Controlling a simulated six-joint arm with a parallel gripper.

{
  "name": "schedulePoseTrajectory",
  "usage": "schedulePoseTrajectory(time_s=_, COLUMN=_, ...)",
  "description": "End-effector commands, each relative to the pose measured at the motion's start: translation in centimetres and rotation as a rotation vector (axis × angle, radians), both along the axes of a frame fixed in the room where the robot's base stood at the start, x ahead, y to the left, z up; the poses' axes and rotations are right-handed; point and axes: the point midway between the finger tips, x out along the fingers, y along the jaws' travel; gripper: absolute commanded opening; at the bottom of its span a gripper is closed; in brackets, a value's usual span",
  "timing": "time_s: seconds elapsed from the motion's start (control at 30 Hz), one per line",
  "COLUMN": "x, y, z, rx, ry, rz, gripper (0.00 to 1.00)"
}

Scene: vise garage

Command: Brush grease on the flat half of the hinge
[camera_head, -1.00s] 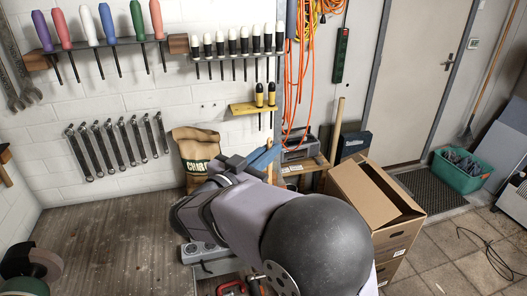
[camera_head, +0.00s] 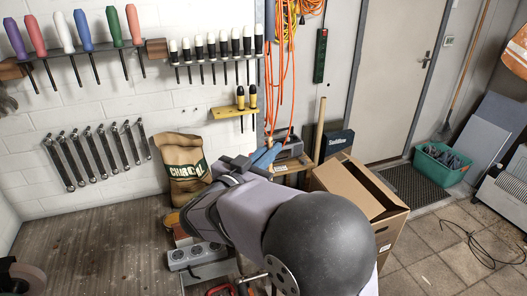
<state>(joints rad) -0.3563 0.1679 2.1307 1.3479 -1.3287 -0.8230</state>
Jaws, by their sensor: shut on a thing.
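My arm's grey link and large dark ball joint fill the lower middle of the head view and reach away toward the back of the workbench (camera_head: 90,240). My gripper's fingers cannot be made out; the arm hides that area. A blue part (camera_head: 266,156) shows just past the far side of the arm; I cannot tell what it belongs to. I cannot make out the hinge, a brush or any grease.
A grey socket strip (camera_head: 195,256) and a red-handled tool (camera_head: 222,290) lie close to the arm. A charcoal bag (camera_head: 183,165) stands against the wall. An open cardboard box (camera_head: 350,200) stands right of the arm. The bench's left part is largely clear.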

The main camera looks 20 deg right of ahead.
Motion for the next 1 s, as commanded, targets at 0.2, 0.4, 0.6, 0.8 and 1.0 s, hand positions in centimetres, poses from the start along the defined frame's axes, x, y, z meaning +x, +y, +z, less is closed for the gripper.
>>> schedulePoseTrajectory(time_s=0.2, x=0.0, y=-0.1, z=0.0, rx=0.001, ry=0.001, rz=0.000, gripper=0.00)
schedulePoseTrajectory(time_s=0.4, x=0.0, y=-0.1, z=-0.1, rx=0.001, ry=0.001, rz=0.000, gripper=0.00)
schedulePoseTrajectory(time_s=0.6, x=0.0, y=0.7, z=-0.1, rx=0.001, ry=0.003, rz=0.002, gripper=0.00)
schedulePoseTrajectory(time_s=0.8, x=0.1, y=2.3, z=-0.1, rx=0.002, ry=0.004, rz=0.003, gripper=0.00)
schedulePoseTrajectory(time_s=1.0, x=0.0, y=3.1, z=-0.1, rx=0.002, ry=0.003, rz=0.001, gripper=0.00)
